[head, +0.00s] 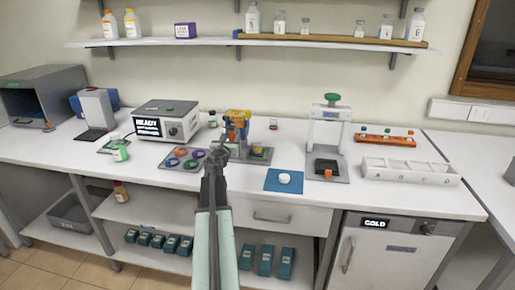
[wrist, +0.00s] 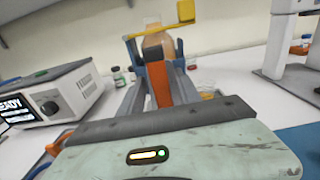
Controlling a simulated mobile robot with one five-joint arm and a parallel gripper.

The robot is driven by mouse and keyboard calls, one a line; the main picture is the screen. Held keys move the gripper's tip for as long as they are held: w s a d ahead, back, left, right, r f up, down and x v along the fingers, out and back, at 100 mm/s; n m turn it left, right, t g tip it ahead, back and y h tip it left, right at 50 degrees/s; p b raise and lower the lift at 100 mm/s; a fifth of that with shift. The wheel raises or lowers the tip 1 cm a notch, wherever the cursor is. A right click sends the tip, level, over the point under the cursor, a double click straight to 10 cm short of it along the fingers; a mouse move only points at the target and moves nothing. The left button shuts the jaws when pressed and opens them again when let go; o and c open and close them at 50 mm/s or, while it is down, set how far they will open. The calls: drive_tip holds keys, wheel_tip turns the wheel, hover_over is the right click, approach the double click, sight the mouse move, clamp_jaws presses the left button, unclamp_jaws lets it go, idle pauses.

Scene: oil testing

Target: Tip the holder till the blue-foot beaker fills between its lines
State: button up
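The holder (head: 237,122), orange and blue with a yellow bar, stands on the bench beyond my gripper (head: 217,152). In the wrist view the holder (wrist: 158,82) is straight ahead, with a brownish bottle (wrist: 156,44) in its upper part. My gripper's grey fingers (wrist: 160,95) lie on either side of its orange part; I cannot tell whether they press on it. I cannot make out the blue-foot beaker, its lines or any fill. A faint yellowish clear thing (wrist: 207,95) shows right of the holder.
A READY instrument (head: 167,121) and a grey tray of coloured rings (head: 183,158) are left of the holder.

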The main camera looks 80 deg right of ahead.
idle(0.5)
drive_tip(key=a, duration=0.8)
drive_tip(key=shift+s, duration=0.25)
